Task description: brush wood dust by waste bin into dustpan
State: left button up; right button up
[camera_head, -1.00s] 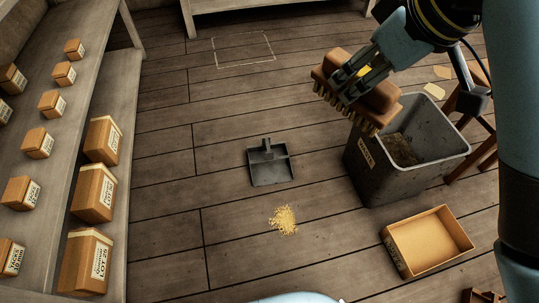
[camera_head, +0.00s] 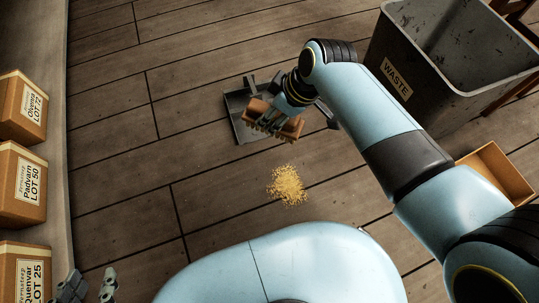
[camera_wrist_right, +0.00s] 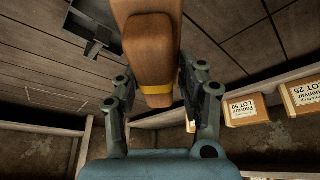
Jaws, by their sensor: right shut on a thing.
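The wood dust (camera_head: 287,187) is a small yellow pile on the floor, in front of the dustpan. The dark grey dustpan (camera_head: 237,103) lies flat on the floor, partly covered by my right gripper and the brush. My right gripper (camera_head: 284,106) is shut on the brown brush (camera_head: 271,121) and holds it over the dustpan's near side. Whether the bristles touch anything is hard to tell. The right wrist view shows the brush (camera_wrist_right: 152,50) between the fingers, with the dustpan (camera_wrist_right: 95,30) at upper left. My left gripper (camera_head: 90,287) is at the bottom left edge, fingers apart and empty.
The grey waste bin (camera_head: 398,78) stands at upper right. An open cardboard box (camera_head: 496,172) lies below it, partly behind my right arm. Labelled boxes (camera_head: 20,185) line the shelf at left. The plank floor left of the dust is clear.

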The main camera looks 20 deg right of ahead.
pick_arm(q)
jog(key=w+d+r+m+t+h+b, duration=0.1)
jog(key=w+r+t+b, duration=0.25)
jog(key=w+r, duration=0.4)
jog(key=w+d+r+t+h+b, duration=0.15)
jog(key=w+r+t, duration=0.35)
jog(key=r, duration=0.5)
notch_tip(320, 180, up, 16)
jog(key=d+m+t+h+b, duration=0.2)
jog(key=m+t+h+b, duration=0.1)
jog(key=t, duration=0.4)
jog(key=shift+m+t+h, duration=0.35)
jog(key=shift+m+h, duration=0.25)
jog(key=shift+h, duration=0.25)
pick_arm(e)
notch_tip(320, 180, down, 15)
jog(key=s+a, duration=0.1)
jog(key=s, duration=0.1)
jog(key=shift+s+a+n, duration=0.3)
